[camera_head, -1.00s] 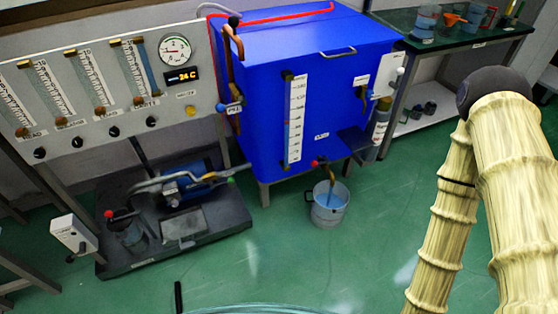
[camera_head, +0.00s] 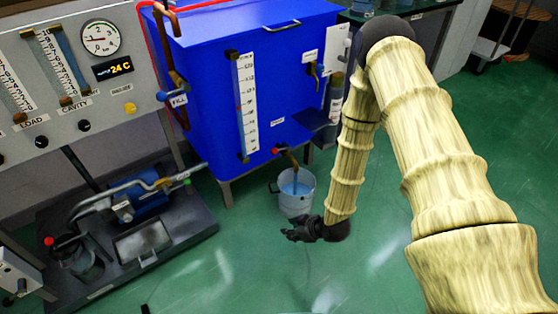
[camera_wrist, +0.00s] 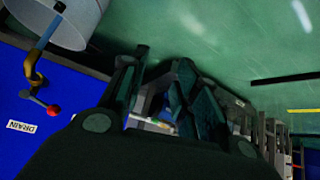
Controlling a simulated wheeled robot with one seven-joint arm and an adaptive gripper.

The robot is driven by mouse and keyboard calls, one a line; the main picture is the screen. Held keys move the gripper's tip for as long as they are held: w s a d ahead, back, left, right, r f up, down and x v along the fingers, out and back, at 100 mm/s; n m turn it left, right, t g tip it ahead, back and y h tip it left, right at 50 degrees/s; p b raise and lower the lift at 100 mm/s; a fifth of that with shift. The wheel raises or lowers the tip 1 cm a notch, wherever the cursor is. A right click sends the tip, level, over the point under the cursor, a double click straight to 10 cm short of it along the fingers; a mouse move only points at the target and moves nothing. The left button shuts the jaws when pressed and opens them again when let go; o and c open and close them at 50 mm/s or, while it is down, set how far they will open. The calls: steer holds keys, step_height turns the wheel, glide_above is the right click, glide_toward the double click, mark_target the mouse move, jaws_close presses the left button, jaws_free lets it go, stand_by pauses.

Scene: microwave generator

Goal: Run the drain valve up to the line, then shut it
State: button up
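The drain valve (camera_head: 277,151), with a red knob, sits low on the front of the blue tank (camera_head: 195,95). In the wrist view its brass spout and red knob (camera_wrist: 53,110) show beside a DRAIN label. A bluish stream runs from the spout into the grey bucket (camera_head: 298,203), which stands on the floor below and holds some water. The bucket also shows in the wrist view (camera_wrist: 75,22). A fill line inside it cannot be made out. My gripper (camera_head: 288,234) is low, just in front of the bucket and apart from the valve. Its fingers (camera_wrist: 155,65) look parted and empty.
A sight gauge (camera_head: 247,105) is on the tank's front, and a FILL valve (camera_head: 178,85) is at its left. A pump on a dark base (camera_head: 135,235) stands at the left. A small shelf (camera_head: 312,119) juts out right of the drain. Green floor is open in front.

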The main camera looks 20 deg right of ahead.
steer(key=w+d+r+n+t+y+b, duration=0.15)
steer(key=w+n+b, duration=0.25)
steer(key=w, duration=0.5)
steer(key=w+d+n+t+y+b, duration=0.2)
steer(key=w+d+n+t+b, duration=0.15)
steer(key=w, duration=0.55)
steer(key=n+t+y+b, duration=0.1)
steer(key=n+y+b, duration=0.2)
steer(key=n+b, duration=0.35)
glide_toward(281, 149)
steer(key=shift+n, duration=0.4)
steer(key=shift+f+b+x, duration=0.15)
steer(key=shift+b+x, duration=0.9)
steer(key=shift+x, duration=1.55)
steer(key=shift+f+b+x, duration=0.15)
steer(key=shift+b+x, duration=0.9)
steer(key=shift+x, duration=1.55)
steer(key=shift+d, duration=0.15)
jaws_close()
steer(key=shift+f, duration=0.1)
